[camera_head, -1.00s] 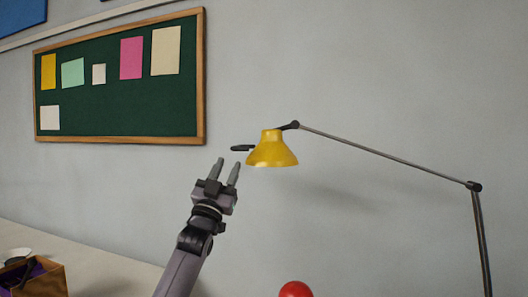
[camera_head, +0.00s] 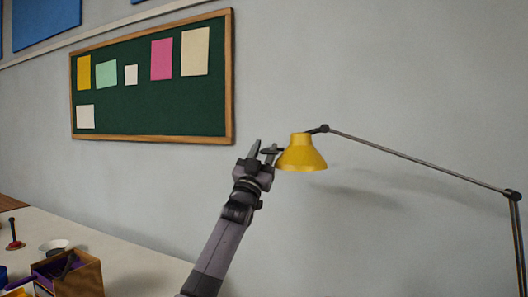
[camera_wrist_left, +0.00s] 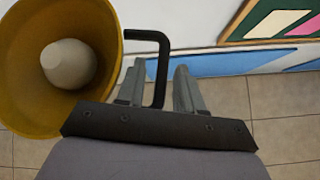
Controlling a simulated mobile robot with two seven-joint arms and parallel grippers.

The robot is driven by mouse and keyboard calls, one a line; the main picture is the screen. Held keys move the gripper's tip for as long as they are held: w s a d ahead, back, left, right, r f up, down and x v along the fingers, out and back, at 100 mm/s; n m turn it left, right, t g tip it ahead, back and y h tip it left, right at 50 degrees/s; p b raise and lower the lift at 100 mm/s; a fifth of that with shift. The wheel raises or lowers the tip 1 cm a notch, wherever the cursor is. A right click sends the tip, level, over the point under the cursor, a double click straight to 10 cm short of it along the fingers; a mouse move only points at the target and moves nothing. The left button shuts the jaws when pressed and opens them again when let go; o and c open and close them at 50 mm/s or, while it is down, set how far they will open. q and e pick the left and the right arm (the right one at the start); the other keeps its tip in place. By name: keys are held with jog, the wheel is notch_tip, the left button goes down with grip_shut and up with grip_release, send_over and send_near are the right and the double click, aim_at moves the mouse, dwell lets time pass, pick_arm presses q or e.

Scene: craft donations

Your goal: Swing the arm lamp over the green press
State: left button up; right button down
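The arm lamp has a yellow shade (camera_head: 301,155) on a thin dark jointed arm (camera_head: 415,160), in front of the wall. My left gripper (camera_head: 262,151) is at the shade's left side, by its dark handle. In the left wrist view the bent black handle (camera_wrist_left: 161,65) runs down between the two fingers of my left gripper (camera_wrist_left: 160,85). The fingers stand apart, with a narrow gap showing beside the handle. The shade's open underside and pale bulb (camera_wrist_left: 69,64) show at left there. I see no green press in either view. My right gripper is out of view.
A table (camera_head: 130,270) at lower left bears an open brown box (camera_head: 82,280), a white bowl (camera_head: 54,246) and a red-based plunger-like thing (camera_head: 15,244). A green board (camera_head: 150,110) hangs on the wall. The air around the lamp looks clear.

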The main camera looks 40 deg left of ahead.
pick_arm(q)
grip_shut()
